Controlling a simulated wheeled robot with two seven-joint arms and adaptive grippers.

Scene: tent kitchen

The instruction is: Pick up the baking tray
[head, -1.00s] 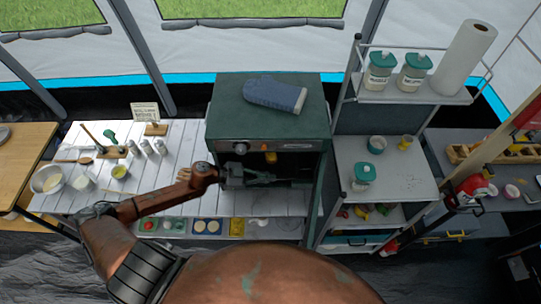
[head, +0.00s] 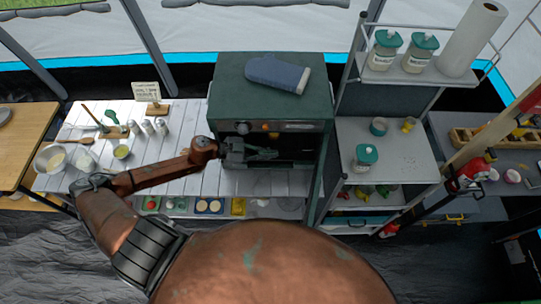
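My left gripper (head: 262,153) is at the front opening of the dark green oven (head: 228,87), with its fingers pointing right across the dark interior. The fingers are small and grey against the dark, and I cannot tell whether they are apart or closed on something. I cannot make out the baking tray for certain; the oven's inside is dark and partly hidden by my gripper. My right gripper is not in view.
A blue oven mitt (head: 277,73) lies on the oven. A white slatted table (head: 180,120) with bowls and jars stands left. A metal shelf rack (head: 398,150) with canisters stands close on the right. Food containers (head: 209,206) sit low in front.

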